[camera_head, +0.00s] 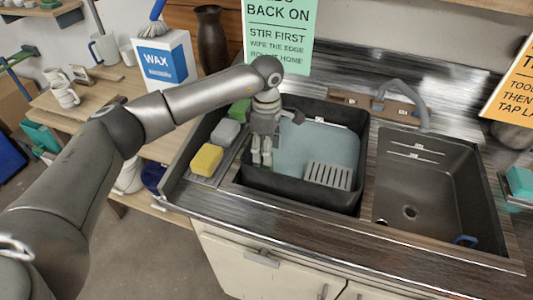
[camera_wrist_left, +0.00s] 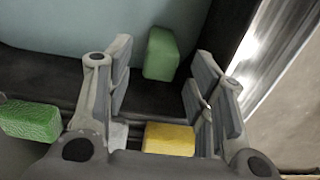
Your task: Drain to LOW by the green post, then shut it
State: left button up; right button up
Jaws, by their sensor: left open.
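The left basin (camera_head: 290,187) is dark and holds pale blue liquid (camera_head: 325,150), which also shows in the left wrist view (camera_wrist_left: 60,30). My left gripper (camera_head: 262,160) points down over the basin's left end, open and empty. In the left wrist view a green post-like block (camera_wrist_left: 160,54) stands beyond the open fingers (camera_wrist_left: 155,100), beside the liquid. It is apart from both fingers. I cannot make out this post in the head view, where my gripper covers that area. My right gripper is not in view.
A yellow sponge (camera_head: 206,160), a grey block (camera_head: 225,132) and a green block (camera_head: 239,111) lie left of the basin. A slotted grey rack (camera_head: 328,176) sits in the basin.

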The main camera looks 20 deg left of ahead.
pick_arm(q)
notch_tip(320, 180, up, 9)
jog(key=shift+r, duration=0.15)
